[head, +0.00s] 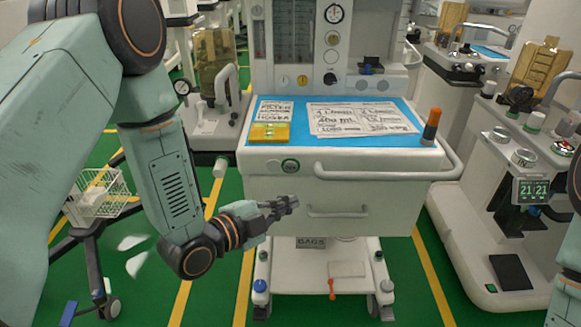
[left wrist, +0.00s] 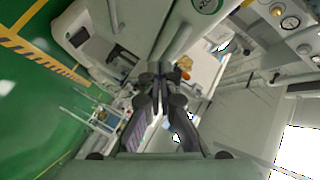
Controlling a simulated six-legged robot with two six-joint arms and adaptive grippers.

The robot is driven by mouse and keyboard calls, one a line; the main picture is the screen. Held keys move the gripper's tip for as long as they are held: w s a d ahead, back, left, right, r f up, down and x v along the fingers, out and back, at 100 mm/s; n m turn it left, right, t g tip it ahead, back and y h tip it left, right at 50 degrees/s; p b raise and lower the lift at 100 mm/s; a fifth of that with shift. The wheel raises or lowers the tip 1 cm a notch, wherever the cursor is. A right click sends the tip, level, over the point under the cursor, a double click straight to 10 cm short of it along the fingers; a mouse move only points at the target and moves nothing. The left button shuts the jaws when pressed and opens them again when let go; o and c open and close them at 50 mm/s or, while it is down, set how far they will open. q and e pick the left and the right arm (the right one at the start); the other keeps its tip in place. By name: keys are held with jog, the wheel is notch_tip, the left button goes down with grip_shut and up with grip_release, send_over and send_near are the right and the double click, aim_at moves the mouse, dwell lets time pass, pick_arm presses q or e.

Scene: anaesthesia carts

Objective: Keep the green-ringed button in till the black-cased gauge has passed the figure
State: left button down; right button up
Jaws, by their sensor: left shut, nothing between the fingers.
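The green-ringed button (head: 290,165) is on the white front of the middle cart, just below its blue-topped work surface. It also shows at the top edge of the left wrist view (left wrist: 207,5). A round white dial with a dark rim (head: 334,14) is high on that cart's panel. A smaller black-cased gauge (head: 182,87) stands left of the cart. Their figures are too small to read. My left gripper (head: 287,204) is shut and empty, below the button and apart from it in the picture. My right gripper is out of view.
The blue work surface (head: 410,112) holds papers (head: 362,117), a yellow pad (head: 270,132) and an orange-tipped cylinder (head: 431,126). A white rail (head: 388,175) juts from the cart's front right of the button. A wire basket (head: 97,195) is at left; another cart (head: 470,195) stands right.

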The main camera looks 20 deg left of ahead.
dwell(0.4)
pick_arm(q)
jog(key=b, duration=0.1)
send_near(296, 169)
jog(key=shift+w+d+f, duration=0.25)
jog(key=shift+w+d, duration=0.35)
jog(key=shift+w, duration=0.05)
jog(key=shift+w+d+f, duration=0.25)
jog(key=shift+w+d, duration=0.35)
jog(key=shift+w, duration=0.1)
jog(key=shift+w+d+f, duration=0.3)
jog(key=shift+w+d, duration=0.35)
jog(key=shift+w, duration=0.1)
jog(key=shift+w+a, duration=0.1)
jog(key=shift+w, duration=0.2)
jog(key=shift+w+a, duration=0.15)
jog(key=shift+w, duration=0.35)
dwell(1.9)
jog(key=shift+s, duration=0.15)
dwell(1.5)
jog(key=shift+s+d, duration=0.25)
jog(key=shift+s, duration=0.5)
